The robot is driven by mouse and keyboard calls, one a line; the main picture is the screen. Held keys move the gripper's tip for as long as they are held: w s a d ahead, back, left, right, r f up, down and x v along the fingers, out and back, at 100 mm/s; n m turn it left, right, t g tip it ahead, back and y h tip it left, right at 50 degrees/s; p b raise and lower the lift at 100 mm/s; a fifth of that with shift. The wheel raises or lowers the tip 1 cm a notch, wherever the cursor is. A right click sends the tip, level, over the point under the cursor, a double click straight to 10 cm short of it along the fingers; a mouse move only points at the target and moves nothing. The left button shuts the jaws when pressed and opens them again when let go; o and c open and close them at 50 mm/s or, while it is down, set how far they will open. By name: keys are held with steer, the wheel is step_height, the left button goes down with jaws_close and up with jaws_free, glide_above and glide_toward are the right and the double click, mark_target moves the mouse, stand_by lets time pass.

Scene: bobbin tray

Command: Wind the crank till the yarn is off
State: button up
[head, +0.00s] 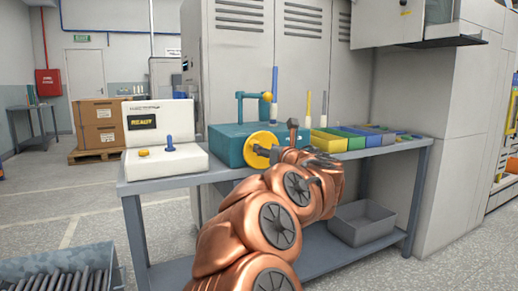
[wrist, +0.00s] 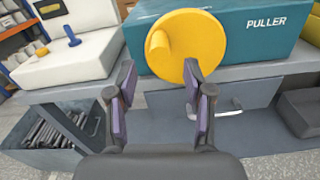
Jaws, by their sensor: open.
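The yellow crank (wrist: 185,45) is a round disc with a stubby knob (wrist: 158,52) on the front of the teal puller (wrist: 265,35). The crank (head: 263,150) and puller (head: 228,147) also show on the bench in the head view. In the wrist view my gripper (wrist: 160,70) is open, its two fingers apart below the knob with nothing between them. In the head view my copper arm reaches up to the crank and partly hides it. A blue upright piece (head: 275,83) stands above the puller; I cannot make out yarn on it.
A white machine (head: 163,152) with a READY display, yellow button and blue peg stands left on the bench (head: 190,182). Coloured bins (head: 345,140) sit right of the puller. A grey bin (head: 362,223) is on the lower shelf. Tall lockers stand behind.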

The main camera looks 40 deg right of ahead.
steer(key=b+x, duration=0.1)
steer(key=x, duration=0.3)
steer(key=shift+w+d+f, duration=0.1)
steer(key=shift+w+d, duration=0.05)
steer(key=shift+w, duration=0.55)
jaws_close()
